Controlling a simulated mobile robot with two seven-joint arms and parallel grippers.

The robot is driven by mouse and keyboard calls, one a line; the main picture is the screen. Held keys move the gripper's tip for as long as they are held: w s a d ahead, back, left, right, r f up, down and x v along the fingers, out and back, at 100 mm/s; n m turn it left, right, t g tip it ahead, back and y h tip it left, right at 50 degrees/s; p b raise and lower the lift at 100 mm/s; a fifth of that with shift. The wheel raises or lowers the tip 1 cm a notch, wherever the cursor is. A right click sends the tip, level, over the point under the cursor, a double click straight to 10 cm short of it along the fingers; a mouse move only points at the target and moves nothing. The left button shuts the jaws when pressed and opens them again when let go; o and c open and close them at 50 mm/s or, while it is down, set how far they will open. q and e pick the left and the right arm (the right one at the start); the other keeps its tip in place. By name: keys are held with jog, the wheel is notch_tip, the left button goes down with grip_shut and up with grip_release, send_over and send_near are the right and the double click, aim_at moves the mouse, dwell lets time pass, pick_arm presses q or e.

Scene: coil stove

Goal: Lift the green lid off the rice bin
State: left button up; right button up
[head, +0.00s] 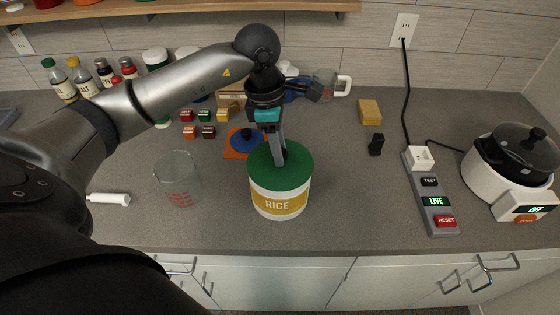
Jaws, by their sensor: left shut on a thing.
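The rice bin (277,206) is a short round cream container with a yellow band reading RICE, standing upright on the grey counter. Its green lid (297,166) lies flat on top, with no gap that I can make out between lid and bin. My left gripper (281,158) comes down from above at the middle of the lid. It is shut on the dark knob of the lid (285,155), which the fingers mostly hide. My right gripper is not in view.
A clear measuring cup (177,180) stands left of the bin. A blue round item on an orange square (236,153) lies just behind it. A power strip (431,193) and a white cooker (505,170) are at the right. The counter between bin and strip is clear.

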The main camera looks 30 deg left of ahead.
pick_arm(q)
grip_shut()
